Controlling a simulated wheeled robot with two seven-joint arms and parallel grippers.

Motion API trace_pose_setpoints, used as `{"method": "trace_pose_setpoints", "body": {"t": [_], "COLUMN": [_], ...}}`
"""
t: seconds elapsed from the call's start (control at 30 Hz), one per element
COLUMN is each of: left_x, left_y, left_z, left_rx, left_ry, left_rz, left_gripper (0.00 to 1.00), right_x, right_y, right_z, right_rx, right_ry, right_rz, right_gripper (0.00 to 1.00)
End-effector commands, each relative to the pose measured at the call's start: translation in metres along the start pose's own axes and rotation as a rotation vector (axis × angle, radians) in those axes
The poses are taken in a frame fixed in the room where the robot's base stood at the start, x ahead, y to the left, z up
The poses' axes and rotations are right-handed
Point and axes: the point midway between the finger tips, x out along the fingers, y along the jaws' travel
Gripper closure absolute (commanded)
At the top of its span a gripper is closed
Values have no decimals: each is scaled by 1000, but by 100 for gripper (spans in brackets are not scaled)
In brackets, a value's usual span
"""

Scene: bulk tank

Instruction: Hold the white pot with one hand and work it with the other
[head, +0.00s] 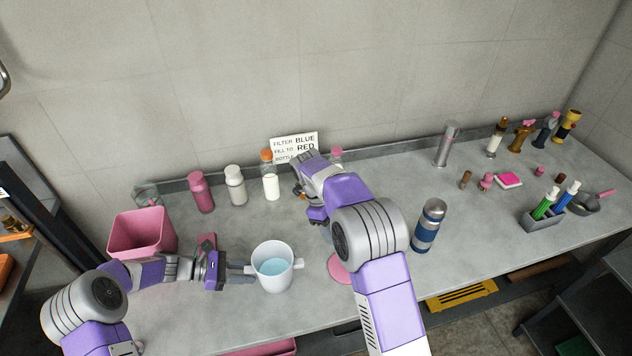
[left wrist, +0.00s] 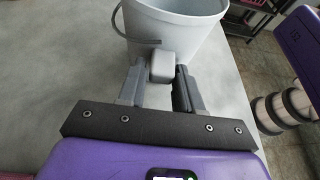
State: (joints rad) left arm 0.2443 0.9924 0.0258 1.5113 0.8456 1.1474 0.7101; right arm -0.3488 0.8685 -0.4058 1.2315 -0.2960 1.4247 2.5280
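The white pot (head: 289,281) stands upright at the front middle of the counter, with pale blue liquid inside. It also fills the top of the left wrist view (left wrist: 180,30), with a thin grey bail and a pale side lug (left wrist: 162,66). My left gripper (head: 243,270) reaches the pot from the left. In the left wrist view its fingers (left wrist: 161,80) sit close against both sides of the lug and appear shut on it. My right gripper (head: 308,203) is behind the pot, apart from it and near the sign. My arm hides most of its fingers.
A pink bin (head: 142,234) stands at left. Pink, white and orange-capped bottles (head: 236,186) line the back near a sign (head: 295,146). A blue-banded flask (head: 428,226) stands right of my right arm. A pink disc (head: 338,270) lies right of the pot. Small tools crowd the far right.

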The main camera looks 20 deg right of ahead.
Motion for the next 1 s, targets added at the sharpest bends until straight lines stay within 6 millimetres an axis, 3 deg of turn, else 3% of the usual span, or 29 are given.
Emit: {"method": "trace_pose_setpoints", "body": {"t": [0.03,0.13,0.53,1.0], "left_x": [0,0,-8,-99], "left_y": [0,0,1,0], "left_z": [0,0,0,0], "left_rx": [0,0,0,1], "left_ry": [0,0,1,2], "left_rz": [0,0,3,4], "left_gripper": [57,42,41,41], "right_x": [0,0,0,0], "right_y": [0,0,0,0], "right_z": [0,0,0,0], "right_rx": [0,0,0,0], "right_ry": [0,0,0,0], "right_rz": [0,0,0,0], "right_gripper": [51,51,51,51]}}
